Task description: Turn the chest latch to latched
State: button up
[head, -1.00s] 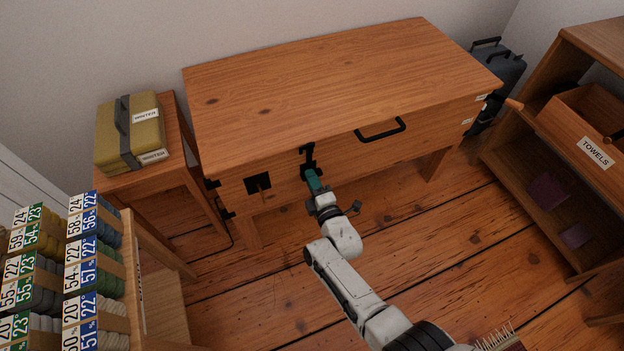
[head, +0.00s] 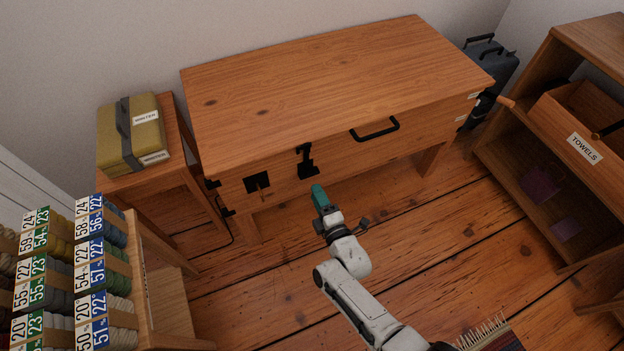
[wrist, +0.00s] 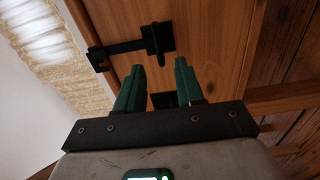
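The wooden chest (head: 340,85) stands against the wall. Its black latch (head: 306,163) is on the front face, left of the black handle. In the wrist view the latch (wrist: 158,40) has a knob on a plate and a bar reaching left to a black catch (wrist: 97,60) at the lid edge. The bar's end appears to meet the catch; whether it is fully seated I cannot tell. My gripper (head: 319,189) is in front of and below the latch, clear of it.
A black pull handle (head: 375,130) and a black plate with a small peg (head: 257,183) are on the chest front. A side table (head: 178,130) with a yellow case (head: 132,135) and a yarn rack (head: 150,300) stand left. A shelf (head: 520,160) stands right. Floor before the chest is open.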

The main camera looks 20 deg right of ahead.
jog(key=shift+s+p, duration=0.5)
jog(key=shift+s, duration=1.55)
jog(key=s+d+r+m+g, duration=0.35)
jog(key=s+m+g, duration=0.25)
jog(key=s, duration=0.3)
jog(key=s+d+r+m+g, duration=0.2)
jog(key=s+r+m+g, duration=0.3)
jog(key=s, duration=0.4)
jog(key=s+d+r+m+g, duration=0.2)
jog(key=s+r+m+g, duration=0.1)
jog(key=s+m+g, duration=0.5)
notch_tip(320, 180, up, 19)
jog(key=s+t+p, duration=0.1)
jog(key=t+p, duration=0.1)
jog(key=p, duration=1.6)
jog(key=shift+s+d+n, duration=0.2)
jog(key=shift+s+n, duration=0.1)
jog(key=shift+n, duration=0.1)
